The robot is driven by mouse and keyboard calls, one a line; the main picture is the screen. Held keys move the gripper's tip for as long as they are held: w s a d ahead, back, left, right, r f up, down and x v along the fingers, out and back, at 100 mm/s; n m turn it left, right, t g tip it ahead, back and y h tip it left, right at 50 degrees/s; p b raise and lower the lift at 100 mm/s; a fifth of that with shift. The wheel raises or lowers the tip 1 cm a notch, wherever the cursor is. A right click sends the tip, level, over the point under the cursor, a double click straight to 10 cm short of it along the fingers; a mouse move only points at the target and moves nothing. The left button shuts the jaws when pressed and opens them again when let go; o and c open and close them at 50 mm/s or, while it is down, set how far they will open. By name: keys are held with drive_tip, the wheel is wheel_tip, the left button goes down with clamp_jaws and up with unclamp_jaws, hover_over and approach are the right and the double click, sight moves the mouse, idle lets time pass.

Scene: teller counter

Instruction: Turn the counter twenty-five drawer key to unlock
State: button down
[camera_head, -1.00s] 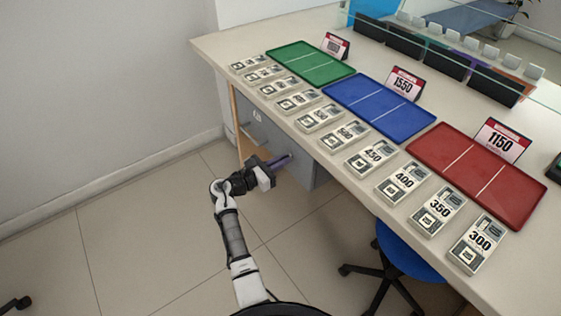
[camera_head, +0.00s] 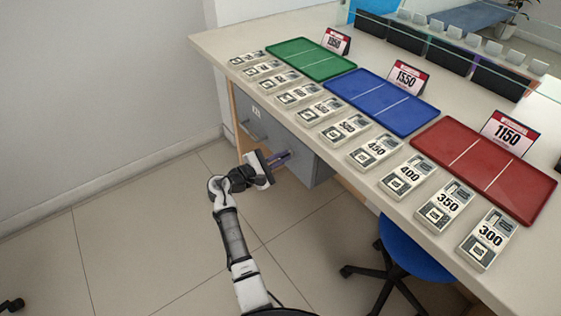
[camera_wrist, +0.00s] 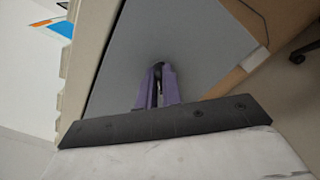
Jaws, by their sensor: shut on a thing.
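The grey drawer unit (camera_head: 264,128) stands under the counter, with handles and a small label on its front. My gripper (camera_head: 282,158) is at the right part of that front, low on the unit. In the wrist view its purple fingers (camera_wrist: 158,88) are closed together on a small dark key (camera_wrist: 158,68) against the grey face (camera_wrist: 120,68). The fingers hide most of the key and the lock, so the key's angle cannot be told.
The counter top (camera_head: 225,42) carries a green tray (camera_head: 310,60), a blue tray (camera_head: 381,102), a red tray (camera_head: 484,170) and several numbered stacks. A blue swivel chair (camera_head: 412,255) stands to the right of the unit.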

drive_tip(key=shift+f+m+b, duration=0.2)
drive_tip(key=shift+m+b, duration=3.3)
drive_tip(key=shift+m, duration=0.9)
drive_tip(key=shift+r+m, duration=0.1)
drive_tip(key=shift+m, duration=0.2)
drive_tip(key=c, duration=1.6)
unclamp_jaws()
drive_tip(key=shift+o, duration=0.2)
drive_tip(key=p+v, duration=0.2)
drive_tip(key=v, duration=1.2)
drive_tip(key=shift+r, duration=0.1)
